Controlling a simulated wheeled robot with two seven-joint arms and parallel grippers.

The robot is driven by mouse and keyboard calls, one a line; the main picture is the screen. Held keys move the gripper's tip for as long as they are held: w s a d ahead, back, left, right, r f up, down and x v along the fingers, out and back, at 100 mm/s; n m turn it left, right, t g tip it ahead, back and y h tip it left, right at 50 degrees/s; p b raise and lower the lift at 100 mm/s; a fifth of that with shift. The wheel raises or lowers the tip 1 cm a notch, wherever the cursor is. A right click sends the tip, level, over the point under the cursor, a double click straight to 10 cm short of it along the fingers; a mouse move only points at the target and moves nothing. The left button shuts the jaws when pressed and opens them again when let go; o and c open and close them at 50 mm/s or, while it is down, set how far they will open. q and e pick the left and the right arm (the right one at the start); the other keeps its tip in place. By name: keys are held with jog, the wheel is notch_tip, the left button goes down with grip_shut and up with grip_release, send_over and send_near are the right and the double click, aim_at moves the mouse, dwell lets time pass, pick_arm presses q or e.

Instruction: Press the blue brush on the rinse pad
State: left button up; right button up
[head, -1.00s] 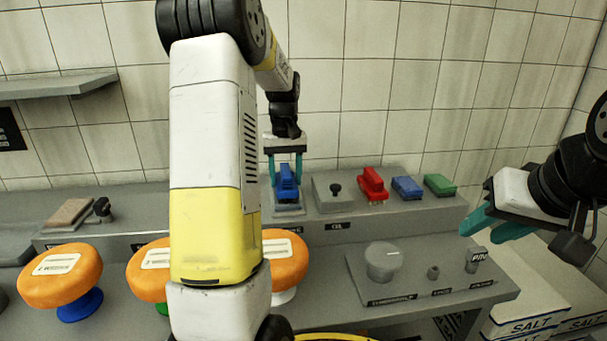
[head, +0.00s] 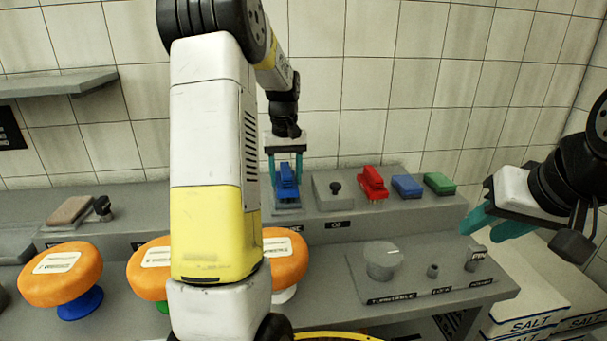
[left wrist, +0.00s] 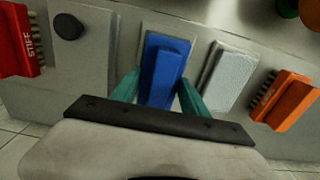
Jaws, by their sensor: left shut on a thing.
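The blue brush (head: 288,188) is held upright between the teal fingers of my left gripper (head: 285,178), above the raised back ledge. The left wrist view also shows the brush (left wrist: 163,68) between the fingers (left wrist: 160,88). A pale grey pad (head: 290,210) lies directly under the brush; I cannot tell whether they touch. A second pale, textured pad (left wrist: 231,75) lies beside it in the left wrist view; my arm hides it in the head view. Neither shows a readable rinse label. My right gripper (head: 482,222) is open and empty at the right.
A black knob (head: 336,187), a red brush (head: 372,182), a blue block (head: 407,186) and a green block (head: 439,183) line the ledge. An orange brush (left wrist: 284,98) stands beyond the second pad.

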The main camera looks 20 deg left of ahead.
pick_arm(q)
jog(key=shift+r, duration=3.5)
